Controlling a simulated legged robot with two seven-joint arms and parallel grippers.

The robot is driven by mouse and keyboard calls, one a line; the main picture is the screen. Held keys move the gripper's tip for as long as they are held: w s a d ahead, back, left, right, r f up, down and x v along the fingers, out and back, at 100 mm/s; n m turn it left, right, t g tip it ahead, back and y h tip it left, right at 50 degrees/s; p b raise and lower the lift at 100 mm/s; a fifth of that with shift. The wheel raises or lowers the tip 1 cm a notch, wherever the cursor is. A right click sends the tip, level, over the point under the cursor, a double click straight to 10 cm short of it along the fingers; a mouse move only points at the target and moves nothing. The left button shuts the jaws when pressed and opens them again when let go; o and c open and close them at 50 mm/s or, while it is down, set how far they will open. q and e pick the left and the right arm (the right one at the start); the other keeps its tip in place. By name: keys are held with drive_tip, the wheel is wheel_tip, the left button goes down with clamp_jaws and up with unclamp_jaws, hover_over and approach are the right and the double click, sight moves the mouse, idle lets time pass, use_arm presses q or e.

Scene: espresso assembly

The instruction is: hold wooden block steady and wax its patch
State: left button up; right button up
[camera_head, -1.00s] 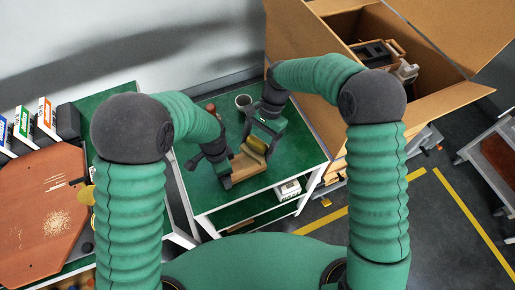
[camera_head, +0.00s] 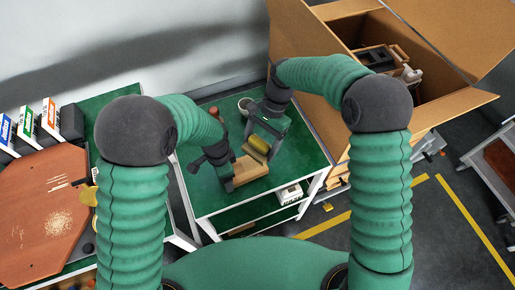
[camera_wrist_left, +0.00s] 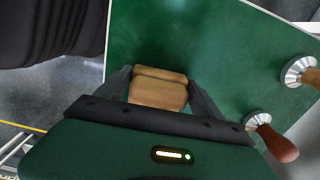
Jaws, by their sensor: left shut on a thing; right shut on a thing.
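The wooden block (camera_head: 248,171) is at the green table's front part, and it also shows in the left wrist view (camera_wrist_left: 157,94). My left gripper (camera_head: 231,168) is shut on the block, with a finger on each side of it in the left wrist view (camera_wrist_left: 160,84). My right gripper (camera_head: 262,138) is shut on a yellow, rounded piece (camera_head: 259,145) at the block's far end. Whether this piece touches the block is not clear. The block's patch cannot be made out.
A white-rimmed cup (camera_head: 244,104) stands at the back of the green table (camera_head: 205,190). A large cardboard box (camera_head: 312,75) stands right of the table.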

sight(249, 167)
wheel_tip(249, 167, down, 4)
drive_tip(key=shift+f, duration=0.15)
drive_tip(key=a, duration=0.1)
drive_tip(key=s+a, duration=0.1)
drive_tip(key=a, duration=0.1)
drive_tip(key=a+f, duration=0.1)
drive_tip(key=shift+s+a, duration=0.15)
drive_tip(key=shift+s, duration=0.2)
drive_tip(key=shift+s+a, duration=0.15)
drive_tip(key=shift+a, duration=0.35)
drive_tip(key=shift+d+f, duration=0.1)
drive_tip(key=shift+f, duration=0.8)
idle(0.5)
drive_tip(key=shift+w+d+r, duration=0.1)
drive_tip(key=shift+w+d, duration=0.2)
drive_tip(key=shift+d, duration=0.55)
drive_tip(key=shift+w+d, duration=0.35)
drive_tip(key=shift+d, duration=0.55)
drive_tip(key=shift+w+d+r, duration=0.1)
drive_tip(key=shift+w+d, duration=0.2)
drive_tip(key=shift+d, duration=0.55)
drive_tip(key=shift+f, duration=0.1)
drive_tip(key=shift+a, duration=0.1)
drive_tip(key=shift+s+a, duration=0.3)
drive_tip(key=shift+a, duration=0.4)
drive_tip(key=shift+s+a, duration=0.25)
drive_tip(key=shift+a, duration=0.45)
